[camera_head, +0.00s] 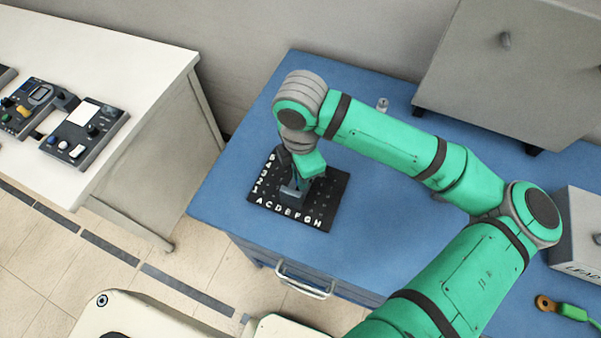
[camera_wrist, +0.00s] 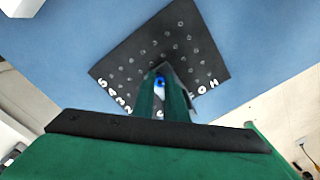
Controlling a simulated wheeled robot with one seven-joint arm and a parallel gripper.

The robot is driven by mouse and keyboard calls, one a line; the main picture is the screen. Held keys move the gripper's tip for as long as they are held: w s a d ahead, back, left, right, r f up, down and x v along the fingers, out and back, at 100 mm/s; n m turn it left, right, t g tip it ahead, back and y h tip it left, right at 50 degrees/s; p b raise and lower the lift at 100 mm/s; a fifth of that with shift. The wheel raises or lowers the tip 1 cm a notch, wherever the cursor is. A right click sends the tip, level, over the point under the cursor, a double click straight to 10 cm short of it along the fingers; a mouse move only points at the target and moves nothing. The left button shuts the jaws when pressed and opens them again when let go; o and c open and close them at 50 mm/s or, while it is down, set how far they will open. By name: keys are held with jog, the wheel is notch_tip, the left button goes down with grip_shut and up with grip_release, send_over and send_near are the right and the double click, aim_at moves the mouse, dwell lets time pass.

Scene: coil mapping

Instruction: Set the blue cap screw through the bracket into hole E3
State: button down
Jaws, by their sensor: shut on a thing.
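The black hole plate (camera_head: 325,212) with white letters and numbers lies on the blue bench; it also shows in the wrist view (camera_wrist: 179,26). My gripper (camera_head: 296,187) points down over the plate's middle. In the wrist view its green fingers (camera_wrist: 162,88) are shut on the blue cap screw (camera_wrist: 160,83), of which only a small blue part shows between them. A grey piece, which looks like the bracket (camera_head: 290,193), sits at the fingertips over the plate. Hole E3 is hidden, and I cannot tell whether the screw is in the bracket or a hole.
A small light cylinder (camera_head: 382,104) stands behind my arm. A large grey box (camera_head: 500,60) stands at the back right, and a smaller grey box (camera_head: 583,235) at the right. A green cable with a ring lug (camera_head: 546,304) lies front right. The bench left of the plate is clear.

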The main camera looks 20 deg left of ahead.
jog(key=m, duration=0.2)
jog(key=shift+m, duration=0.4)
jog(key=c, duration=1.7)
grip_release()
notch_tip(320, 180, up, 11)
jog(key=shift+f, duration=0.1)
